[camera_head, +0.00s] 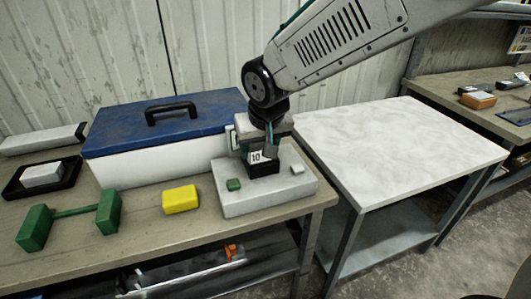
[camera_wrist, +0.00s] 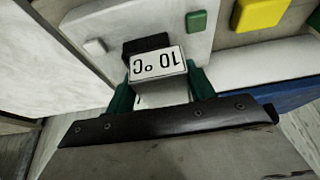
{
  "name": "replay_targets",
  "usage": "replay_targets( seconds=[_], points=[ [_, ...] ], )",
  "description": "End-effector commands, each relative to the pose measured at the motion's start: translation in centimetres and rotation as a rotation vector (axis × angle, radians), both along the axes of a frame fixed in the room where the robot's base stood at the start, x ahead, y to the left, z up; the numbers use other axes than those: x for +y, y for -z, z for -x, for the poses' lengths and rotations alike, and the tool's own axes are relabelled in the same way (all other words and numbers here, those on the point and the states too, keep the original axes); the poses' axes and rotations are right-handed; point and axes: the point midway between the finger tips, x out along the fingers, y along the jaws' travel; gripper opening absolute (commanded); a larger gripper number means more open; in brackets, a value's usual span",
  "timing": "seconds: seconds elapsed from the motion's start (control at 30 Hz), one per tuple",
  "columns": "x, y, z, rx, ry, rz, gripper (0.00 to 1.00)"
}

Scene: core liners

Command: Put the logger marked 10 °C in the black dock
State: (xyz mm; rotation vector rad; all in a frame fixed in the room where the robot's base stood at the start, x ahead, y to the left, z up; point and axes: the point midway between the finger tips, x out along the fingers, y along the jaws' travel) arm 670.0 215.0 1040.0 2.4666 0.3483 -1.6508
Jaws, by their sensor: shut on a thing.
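The logger marked 10 °C (camera_wrist: 157,64) is a small pale block with a black-on-white label. It also shows in the head view (camera_head: 256,157). My gripper (camera_wrist: 160,92) is shut on it, with green fingers on both sides; in the head view the gripper (camera_head: 262,147) points down over the white board. The black dock (camera_head: 264,169) is a dark block on that board, right below the logger, and its dark top shows past the label in the wrist view (camera_wrist: 146,43). I cannot tell whether the logger is inside the dock or just above it.
The white board (camera_head: 240,203) also bears a small green block (camera_head: 233,184) and a small white block (camera_head: 298,169). A blue-lidded box (camera_head: 135,165) stands behind left. A yellow block (camera_head: 180,199) and a green handle-shaped piece (camera_head: 75,211) lie left. The pale table (camera_head: 405,145) at right is clear.

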Motion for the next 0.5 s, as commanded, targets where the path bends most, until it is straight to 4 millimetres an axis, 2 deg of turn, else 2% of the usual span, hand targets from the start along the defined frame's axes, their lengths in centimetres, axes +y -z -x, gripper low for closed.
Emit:
replay_targets(
  seconds=[0.1, 0.27, 0.5],
  points=[
    [-1.3, 0.2, -1.7, 0.000, 0.004, -0.001, 0.27],
    [-1.9, 0.4, -2.3, 0.000, 0.002, 0.000, 0.27],
    [-1.9, 3.4, -2.3, 0.003, 0.002, 0.001, 0.27]
  ],
)
